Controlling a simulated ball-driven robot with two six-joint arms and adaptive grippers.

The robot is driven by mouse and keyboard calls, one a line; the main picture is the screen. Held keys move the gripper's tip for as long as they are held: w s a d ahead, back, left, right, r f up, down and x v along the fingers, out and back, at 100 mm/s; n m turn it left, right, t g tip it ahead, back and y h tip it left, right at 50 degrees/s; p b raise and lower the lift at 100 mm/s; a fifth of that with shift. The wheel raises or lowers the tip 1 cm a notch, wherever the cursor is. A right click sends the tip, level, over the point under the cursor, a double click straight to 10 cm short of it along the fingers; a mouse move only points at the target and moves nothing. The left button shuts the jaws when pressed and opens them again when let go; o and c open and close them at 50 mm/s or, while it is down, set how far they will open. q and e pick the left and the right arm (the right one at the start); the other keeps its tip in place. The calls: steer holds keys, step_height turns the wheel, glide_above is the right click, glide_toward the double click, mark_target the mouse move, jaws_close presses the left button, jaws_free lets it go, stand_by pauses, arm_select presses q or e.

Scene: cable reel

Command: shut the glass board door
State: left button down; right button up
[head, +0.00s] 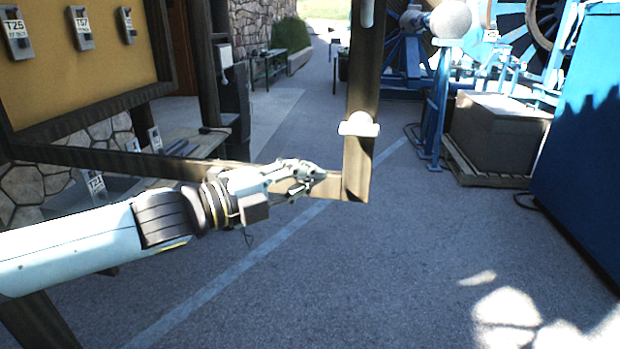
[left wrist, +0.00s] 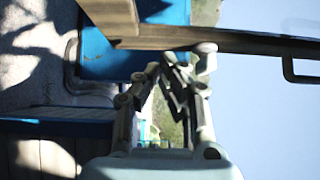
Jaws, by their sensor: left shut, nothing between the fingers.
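The glass board door stands open, its wooden frame (head: 362,70) reaching out from the board on the left. A white knob (head: 358,126) sits on its upright, and its bottom rail runs behind my left arm. My left gripper (head: 318,174) is shut and empty, at the lower corner of the frame, overlapping the rail. Whether it touches the wood I cannot tell. In the left wrist view the shut fingers (left wrist: 178,62) point at a wooden frame bar (left wrist: 240,42). The yellow board (head: 90,75) carries several grey tagged holders. My right gripper is out of view.
A blue cabinet (head: 585,140) stands at the right. A grey box (head: 497,135) on a pallet and blue reel machinery (head: 405,65) stand behind. A low shelf (head: 180,145) lies below the board. The paved ground (head: 400,270) in front is clear.

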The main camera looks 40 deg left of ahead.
mark_target(333, 162)
arm_select(q)
steer(key=w, duration=0.1)
steer(key=w+a, duration=0.1)
steer(key=shift+w+a+p, duration=0.25)
steer(key=shift+w+p, duration=0.05)
steer(key=shift+w, duration=0.05)
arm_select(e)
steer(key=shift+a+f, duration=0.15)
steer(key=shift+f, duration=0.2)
arm_select(q)
steer(key=shift+w+a+f, duration=0.1)
steer(key=shift+w, duration=0.1)
